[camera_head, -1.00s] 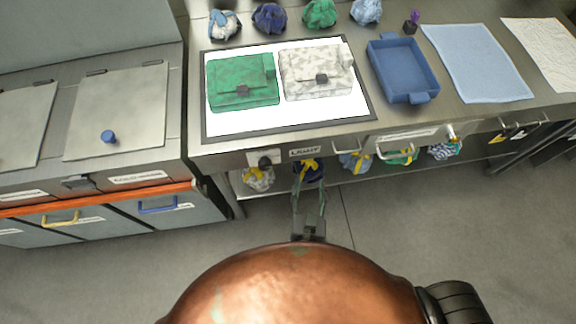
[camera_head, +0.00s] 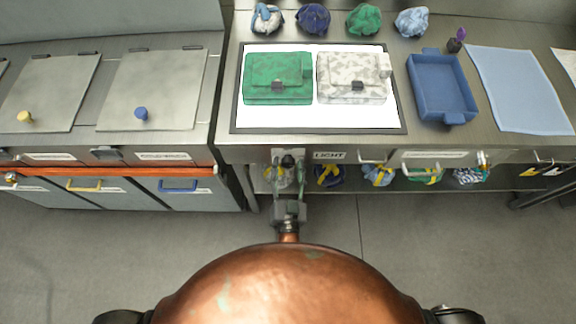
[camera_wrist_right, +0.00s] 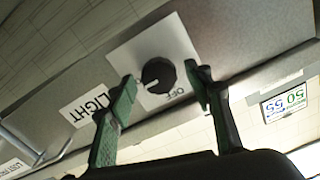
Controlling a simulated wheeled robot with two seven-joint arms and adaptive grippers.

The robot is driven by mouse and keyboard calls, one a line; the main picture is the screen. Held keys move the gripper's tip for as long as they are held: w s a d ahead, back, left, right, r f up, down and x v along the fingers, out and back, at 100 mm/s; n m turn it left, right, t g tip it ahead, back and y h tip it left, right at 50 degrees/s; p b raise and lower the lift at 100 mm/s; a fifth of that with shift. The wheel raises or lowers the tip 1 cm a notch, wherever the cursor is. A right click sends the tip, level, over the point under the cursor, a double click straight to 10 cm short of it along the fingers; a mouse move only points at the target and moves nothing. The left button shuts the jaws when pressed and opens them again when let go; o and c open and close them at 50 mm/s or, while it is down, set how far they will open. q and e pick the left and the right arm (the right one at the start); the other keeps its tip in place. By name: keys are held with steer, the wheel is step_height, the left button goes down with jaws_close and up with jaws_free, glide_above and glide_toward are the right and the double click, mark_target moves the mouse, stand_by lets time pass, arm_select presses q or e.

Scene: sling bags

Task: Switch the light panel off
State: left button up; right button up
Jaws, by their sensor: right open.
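The light panel (camera_head: 310,119) glows white inside its dark frame on the counter, with a green bag (camera_head: 270,70) and a grey-and-white patterned bag (camera_head: 345,68) lying on it. Its black round knob (camera_wrist_right: 158,76) sits on a pale plate on the counter's front face, beside a LIGHT label (camera_wrist_right: 92,104). OFF is printed on the plate, and the knob's white mark points away from that word. My right gripper (camera_head: 289,165) is open, its green-padded fingers on either side of the knob in the right wrist view, with visible gaps. My left gripper is not in view.
A blue tray (camera_head: 442,119) and a light blue cloth (camera_head: 520,90) lie right of the panel. Several bundled bags stand behind it, and others sit on the shelf below. Grey bins with lids (camera_head: 155,90) stand at left. Drawer handles project from the counter front.

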steer(key=shift+c, duration=0.3)
steer(key=c, duration=1.1)
